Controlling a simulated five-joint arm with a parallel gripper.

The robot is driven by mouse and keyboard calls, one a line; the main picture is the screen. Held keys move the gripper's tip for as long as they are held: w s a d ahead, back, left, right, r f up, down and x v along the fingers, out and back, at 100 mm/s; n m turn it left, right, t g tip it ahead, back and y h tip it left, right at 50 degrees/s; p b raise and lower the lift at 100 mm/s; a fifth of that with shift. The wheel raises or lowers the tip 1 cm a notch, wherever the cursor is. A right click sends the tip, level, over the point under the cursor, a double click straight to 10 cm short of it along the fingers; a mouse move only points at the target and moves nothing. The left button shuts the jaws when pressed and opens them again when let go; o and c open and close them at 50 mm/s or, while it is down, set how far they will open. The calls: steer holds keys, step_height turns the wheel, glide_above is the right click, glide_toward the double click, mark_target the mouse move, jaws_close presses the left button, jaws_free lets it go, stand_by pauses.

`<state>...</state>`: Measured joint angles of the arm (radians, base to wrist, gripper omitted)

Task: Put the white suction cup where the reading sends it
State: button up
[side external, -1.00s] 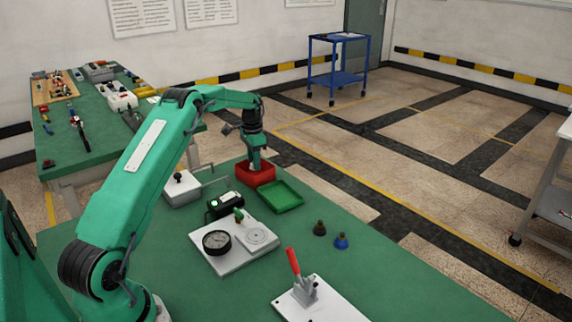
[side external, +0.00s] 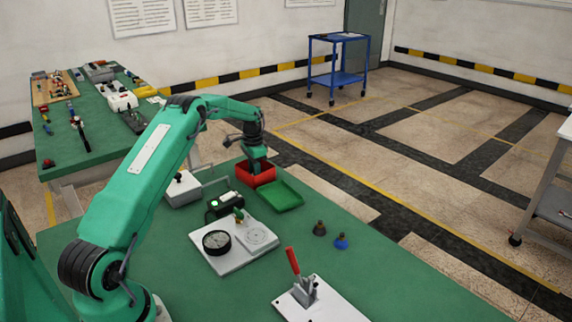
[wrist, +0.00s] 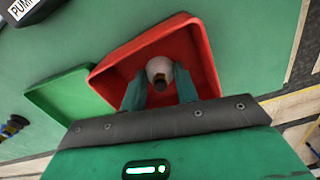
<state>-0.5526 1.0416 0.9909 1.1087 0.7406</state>
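The white suction cup (wrist: 159,68), with a dark stem, is inside the red tray (wrist: 110,72) in the wrist view. My gripper (wrist: 161,82) reaches into this tray, with its two green fingers apart on either side of the cup. A gap shows between the fingers and the stem. In the side view my gripper (side external: 256,164) is over the red tray (side external: 264,180), and the cup is hidden there. A round gauge (side external: 216,241) stands on a white plate; its reading is too small to tell.
A green tray (side external: 283,197) adjoins the red one. A brown-black cup (side external: 319,228) and a blue cup (side external: 341,241) stand to the right. A dark pump box (side external: 224,204), a grey box (side external: 182,188) and a red-handled clamp (side external: 296,270) also occupy the green table.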

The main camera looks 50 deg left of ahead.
steer(key=o, duration=0.4)
steer(key=shift+o, duration=0.2)
steer(key=shift+r, duration=0.1)
step_height(320, 180, up, 12)
stand_by(0.4)
stand_by(0.4)
